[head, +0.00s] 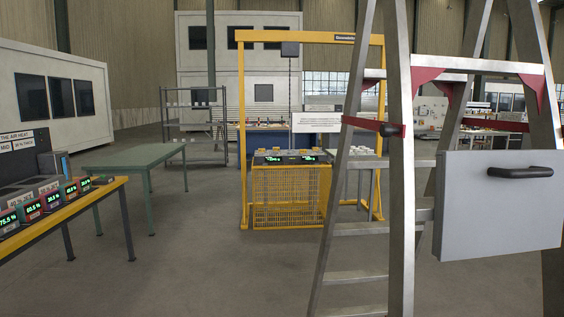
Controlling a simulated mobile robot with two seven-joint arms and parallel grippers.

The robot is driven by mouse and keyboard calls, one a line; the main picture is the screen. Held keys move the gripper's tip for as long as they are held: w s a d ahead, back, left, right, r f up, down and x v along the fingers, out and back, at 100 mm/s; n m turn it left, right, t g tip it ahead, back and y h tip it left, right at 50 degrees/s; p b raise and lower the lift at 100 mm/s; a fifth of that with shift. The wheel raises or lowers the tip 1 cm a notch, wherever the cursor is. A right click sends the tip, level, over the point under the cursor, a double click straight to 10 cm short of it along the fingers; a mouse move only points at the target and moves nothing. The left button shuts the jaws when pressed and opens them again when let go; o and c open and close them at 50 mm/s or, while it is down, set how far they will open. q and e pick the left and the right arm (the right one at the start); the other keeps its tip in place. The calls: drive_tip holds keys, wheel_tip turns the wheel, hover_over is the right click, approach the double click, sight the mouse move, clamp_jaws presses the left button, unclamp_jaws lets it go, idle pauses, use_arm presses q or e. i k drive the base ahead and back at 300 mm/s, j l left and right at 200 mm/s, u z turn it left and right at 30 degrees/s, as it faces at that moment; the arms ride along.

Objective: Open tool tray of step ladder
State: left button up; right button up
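The step ladder (399,180) stands upright close by on the right, with metal legs, steps on its left side and red brackets near the top. A flat grey panel, which looks like the tool tray (470,215), hangs upright on the ladder's right side. A black handle (520,172) sits near the panel's upper right. The panel's right end reaches nearly to the picture edge. Neither of my grippers shows in the head view.
A yellow-topped table (60,217) with several small displays stands at the left. Behind it is a green table (135,156). A yellow frame (242,130) with a yellow mesh crate (285,205) stands mid-scene. The floor (190,265) between the left table and the ladder is clear.

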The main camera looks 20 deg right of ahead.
sight(492, 203)
drive_tip(key=k+l, duration=0.15)
drive_tip(key=i+j+z, duration=0.15)
drive_tip(key=z, duration=1.55)
